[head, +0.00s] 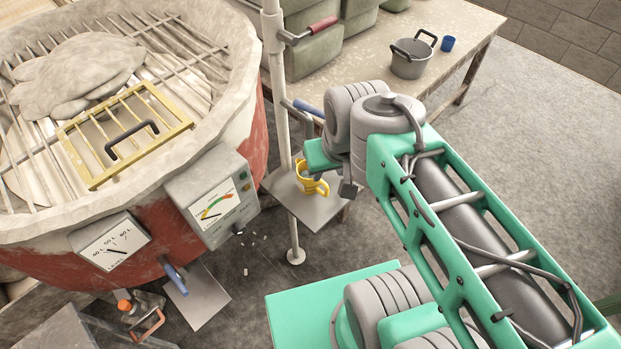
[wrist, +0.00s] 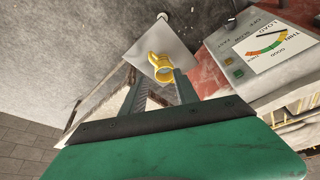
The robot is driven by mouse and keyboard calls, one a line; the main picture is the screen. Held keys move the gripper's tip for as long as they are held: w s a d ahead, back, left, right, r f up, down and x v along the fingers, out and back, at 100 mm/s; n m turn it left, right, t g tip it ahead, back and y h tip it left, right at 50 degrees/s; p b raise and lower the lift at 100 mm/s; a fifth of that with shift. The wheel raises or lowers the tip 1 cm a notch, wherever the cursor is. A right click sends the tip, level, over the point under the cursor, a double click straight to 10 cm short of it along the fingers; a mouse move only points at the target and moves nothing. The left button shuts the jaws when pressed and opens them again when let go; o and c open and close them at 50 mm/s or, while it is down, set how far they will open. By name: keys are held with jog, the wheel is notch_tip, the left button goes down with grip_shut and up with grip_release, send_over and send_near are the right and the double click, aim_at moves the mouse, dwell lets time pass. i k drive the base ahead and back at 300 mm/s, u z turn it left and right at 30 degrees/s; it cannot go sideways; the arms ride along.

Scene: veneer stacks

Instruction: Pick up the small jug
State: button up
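The small jug (head: 313,184) is yellow and stands upright on a small grey plate shelf (head: 328,210) fixed to a pole. In the head view the green end of my arm is just above the jug and hides part of it. In the wrist view the jug (wrist: 161,68) shows near the ends of the fingers of my gripper (wrist: 160,80). The fingers are apart, one on each side below the jug in the picture. I cannot tell whether they touch it.
The pole (head: 279,90) rises beside the shelf. A large red vat (head: 120,228) with a gauge box (head: 212,197) is to the left. A table behind holds green bins (head: 318,50), a grey pot (head: 410,62) and a blue cup (head: 448,43). Floor at the right is clear.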

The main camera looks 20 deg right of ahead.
aim_at(305, 184)
jog(key=u, duration=0.55)
jog(key=k, duration=1.3)
jog(key=u, duration=0.7)
jog(key=i, duration=0.8)
jog(key=u, duration=0.65)
